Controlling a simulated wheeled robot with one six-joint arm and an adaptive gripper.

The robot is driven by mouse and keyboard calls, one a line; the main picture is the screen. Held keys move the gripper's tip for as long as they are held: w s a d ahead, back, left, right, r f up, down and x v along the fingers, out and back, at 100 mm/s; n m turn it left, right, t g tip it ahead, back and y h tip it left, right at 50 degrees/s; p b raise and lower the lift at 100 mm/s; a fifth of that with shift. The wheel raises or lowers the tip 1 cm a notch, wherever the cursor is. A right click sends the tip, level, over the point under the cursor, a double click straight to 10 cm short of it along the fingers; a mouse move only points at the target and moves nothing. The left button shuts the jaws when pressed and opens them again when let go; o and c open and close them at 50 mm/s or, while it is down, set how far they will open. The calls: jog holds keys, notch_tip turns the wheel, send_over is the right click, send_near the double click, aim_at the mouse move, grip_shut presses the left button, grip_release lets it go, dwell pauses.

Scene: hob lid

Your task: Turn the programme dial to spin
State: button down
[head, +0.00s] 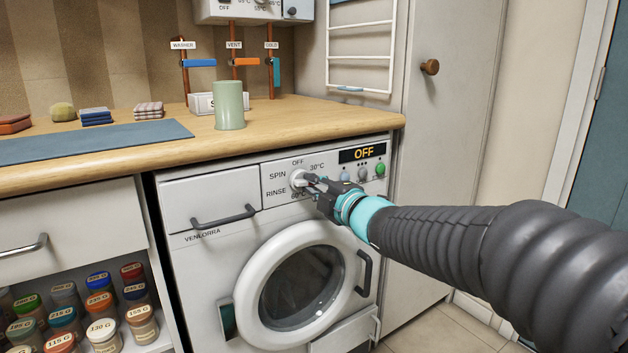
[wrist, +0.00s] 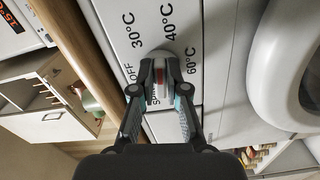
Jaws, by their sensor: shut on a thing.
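The programme dial (head: 297,179) is a round white knob on the washing machine's front panel. Labels around it read OFF, SPIN, RINSE, 30°C and 60°C. In the wrist view the dial (wrist: 158,60) shows a red mark on its grip, with 40°C also printed nearby. My gripper (head: 311,182) reaches it from the right. In the wrist view my gripper (wrist: 160,88) has a finger on each side of the dial's grip and is shut on it. The display (head: 363,154) reads OFF. Which label the dial's mark points to is hard to tell.
The washing machine door (head: 327,235) is closed below the dial. A drawer handle (head: 224,217) sticks out to the left. The wooden worktop (head: 290,123) overhangs above, with a green cup (head: 229,106) near its edge. A shelf of jars is at lower left.

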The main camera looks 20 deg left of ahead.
jog(key=m+p, duration=0.3)
jog(key=m, duration=0.8)
jog(key=s+a+m+p, duration=0.1)
jog(key=m+p, duration=0.3)
jog(key=m, duration=0.8)
jog(key=m+p, duration=0.3)
jog(key=m, duration=0.9)
jog(key=shift+s+a+r+p, duration=0.15)
jog(key=shift+s+a+p, duration=0.1)
jog(key=shift+s+p, duration=0.15)
jog(key=shift+r+m, duration=0.2)
jog(key=shift+m, duration=2.3)
jog(key=c, duration=1.2)
grip_release()
